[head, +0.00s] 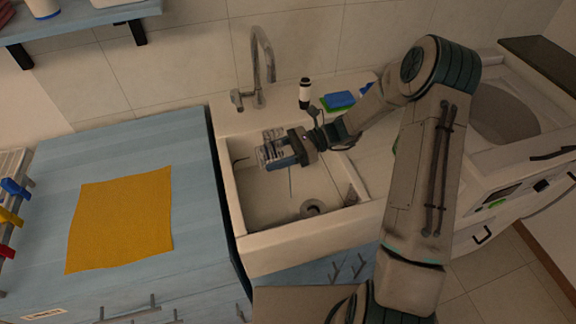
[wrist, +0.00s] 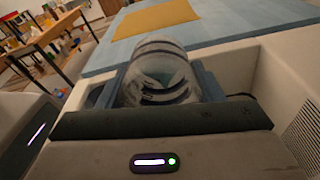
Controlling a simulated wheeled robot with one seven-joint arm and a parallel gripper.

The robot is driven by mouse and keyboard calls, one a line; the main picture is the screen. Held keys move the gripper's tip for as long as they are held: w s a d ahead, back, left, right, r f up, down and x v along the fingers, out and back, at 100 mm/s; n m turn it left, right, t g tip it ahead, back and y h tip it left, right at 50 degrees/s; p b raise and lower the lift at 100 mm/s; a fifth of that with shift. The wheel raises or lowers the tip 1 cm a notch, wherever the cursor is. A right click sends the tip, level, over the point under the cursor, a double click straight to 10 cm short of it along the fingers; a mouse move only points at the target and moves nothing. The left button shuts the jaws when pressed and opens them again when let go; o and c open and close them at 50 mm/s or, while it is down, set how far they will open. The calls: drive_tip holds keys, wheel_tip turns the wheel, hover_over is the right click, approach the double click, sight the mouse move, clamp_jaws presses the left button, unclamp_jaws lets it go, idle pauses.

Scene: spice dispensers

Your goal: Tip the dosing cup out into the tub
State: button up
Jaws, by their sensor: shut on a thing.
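The dosing cup (head: 264,154), clear with dark bands, is held over the white sink tub (head: 268,205). My gripper (head: 276,151) is shut on it, one blue finger showing along its side. In the wrist view the cup (wrist: 160,72) lies on its side between the two blue fingers of my gripper (wrist: 160,85), and something greenish shows through its wall. In the head view a thin dark vertical line hangs below the gripper inside the tub; I cannot tell whether it is liquid. The cup's contents are too small to make out.
A metal tap (head: 262,65) stands behind the tub. A black-and-white bottle (head: 305,93) and a blue-and-green sponge (head: 338,100) are on the back ledge. A drain (head: 313,208) is in the tub floor. A blue counter with an orange cloth (head: 120,220) lies left.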

drive_tip(key=shift+d+y, duration=0.1)
drive_tip(key=shift+y, duration=0.3)
